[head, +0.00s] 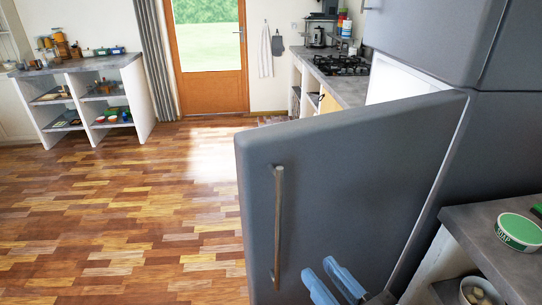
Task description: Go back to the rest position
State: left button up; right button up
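My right gripper (319,268) shows at the bottom of the head view, with two blue fingers set apart and nothing between them. It is in front of the lower part of the grey fridge door (345,180), to the right of the long metal handle (278,225) and apart from it. I cannot tell whether the fingers touch the door. The fridge door stands swung open toward the room. My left gripper is out of view.
A counter (478,228) at right holds a green-lidded tub (519,232); a bowl (481,292) is on a shelf below. A counter with a gas hob (342,65) is behind the door. A shelf unit (88,92) stands far left. The wooden floor (130,220) at left is clear.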

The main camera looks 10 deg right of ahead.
jog(key=w+f+m+g+h+p, duration=0.1)
jog(key=w+f+g+p, duration=0.1)
jog(key=w+f, duration=0.35)
jog(key=w+f+m+g+h+p, duration=0.1)
jog(key=w+f+g+p, duration=0.15)
jog(key=f, duration=0.55)
notch_tip(320, 180, down, 16)
jog(key=d+m+g+p, duration=0.1)
jog(key=m+g+p, duration=0.15)
jog(key=g, duration=0.25)
pick_arm(q)
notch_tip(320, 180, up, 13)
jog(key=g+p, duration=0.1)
jog(key=p, duration=0.6)
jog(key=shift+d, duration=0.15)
pick_arm(e)
jog(key=s+f+m+g, duration=0.3)
jog(key=s+f+g, duration=0.5)
jog(key=s+f, duration=1.2)
jog(key=shift+a+f, duration=0.25)
jog(key=shift+a, duration=0.2)
